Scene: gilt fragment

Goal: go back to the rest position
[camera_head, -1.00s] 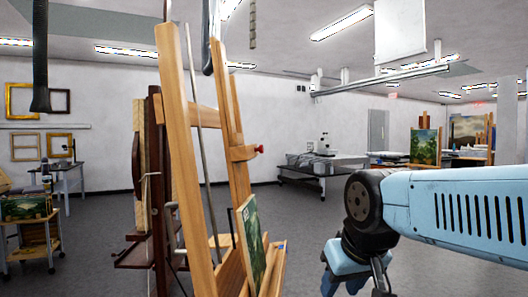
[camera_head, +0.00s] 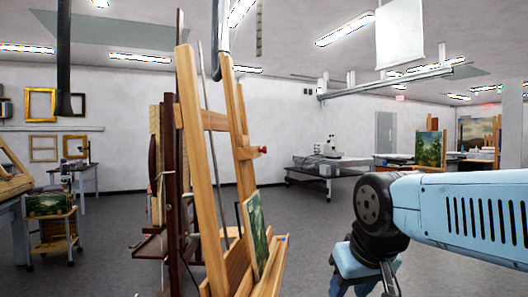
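My light-blue arm reaches in from the right edge to a dark round joint, then bends down to a shorter blue section near the bottom edge. Dark, thin parts show beside that section, but I cannot make out fingertips or anything held. The lower end of the arm is partly cut off by the frame. The arm is in open air to the right of a wooden easel (camera_head: 203,170), with a visible gap between them.
The easel bears a small green painting (camera_head: 255,235). A shelved cart (camera_head: 52,235) stands at left. Another painting (camera_head: 429,149) is at back right. Grey floor (camera_head: 310,222) is clear between easel and table.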

